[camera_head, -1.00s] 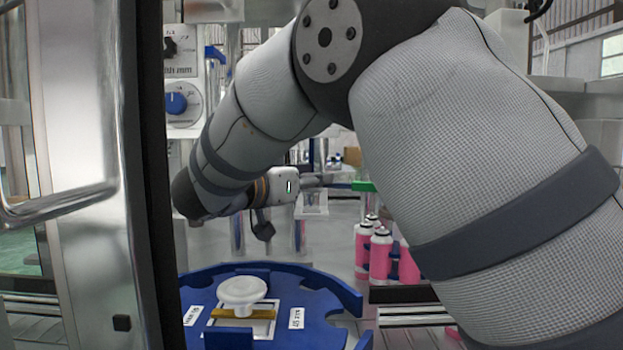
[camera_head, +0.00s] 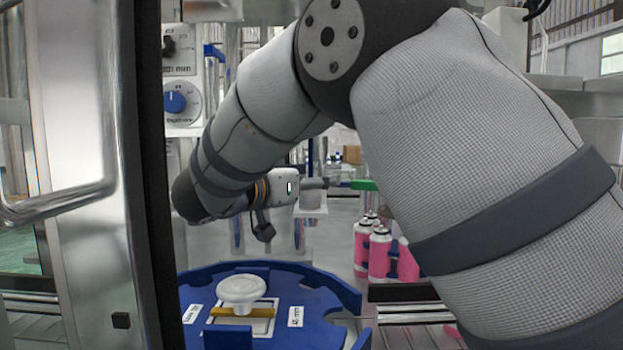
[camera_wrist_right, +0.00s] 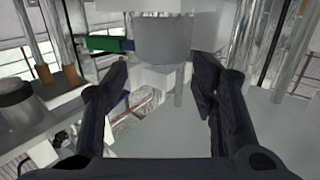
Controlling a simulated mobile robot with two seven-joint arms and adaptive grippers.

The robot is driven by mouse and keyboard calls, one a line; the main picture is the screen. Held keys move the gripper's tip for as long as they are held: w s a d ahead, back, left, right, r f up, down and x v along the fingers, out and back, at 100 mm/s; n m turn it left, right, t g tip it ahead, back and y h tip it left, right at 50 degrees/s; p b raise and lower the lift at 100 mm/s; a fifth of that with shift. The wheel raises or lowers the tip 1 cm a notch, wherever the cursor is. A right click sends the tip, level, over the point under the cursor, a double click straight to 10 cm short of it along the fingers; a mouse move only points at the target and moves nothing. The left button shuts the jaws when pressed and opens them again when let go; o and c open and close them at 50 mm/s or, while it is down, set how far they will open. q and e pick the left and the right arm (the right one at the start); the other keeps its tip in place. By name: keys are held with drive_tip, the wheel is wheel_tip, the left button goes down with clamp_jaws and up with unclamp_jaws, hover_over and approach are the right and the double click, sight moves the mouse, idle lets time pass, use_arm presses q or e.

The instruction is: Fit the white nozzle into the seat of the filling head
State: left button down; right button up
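My right gripper (camera_wrist_right: 160,78) is open in the right wrist view, its two dark fingers apart on either side of a grey cylinder (camera_wrist_right: 163,40), which looks like the filling head. A pale piece (camera_wrist_right: 155,75) and a thin stem (camera_wrist_right: 179,85) show below the cylinder between the fingertips; I cannot tell if this is the white nozzle or whether it is seated. In the head view my right gripper (camera_head: 314,184) is small, pointing right at a pale block (camera_head: 312,201). My left gripper is not in view.
A white mushroom-shaped piece (camera_head: 242,289) stands on a blue round fixture (camera_head: 325,300) in front. Pink bottles (camera_head: 379,255) stand right of it. A metal door frame (camera_head: 85,180) closes off the left. A green part (camera_wrist_right: 103,44) and metal posts flank the gripper.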

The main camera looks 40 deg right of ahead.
drive_tip(key=shift+w+f, duration=0.1)
drive_tip(key=shift+f, duration=0.1)
drive_tip(key=v, duration=0.7)
drive_tip(key=shift+a, duration=0.25)
drive_tip(key=shift+r, duration=0.15)
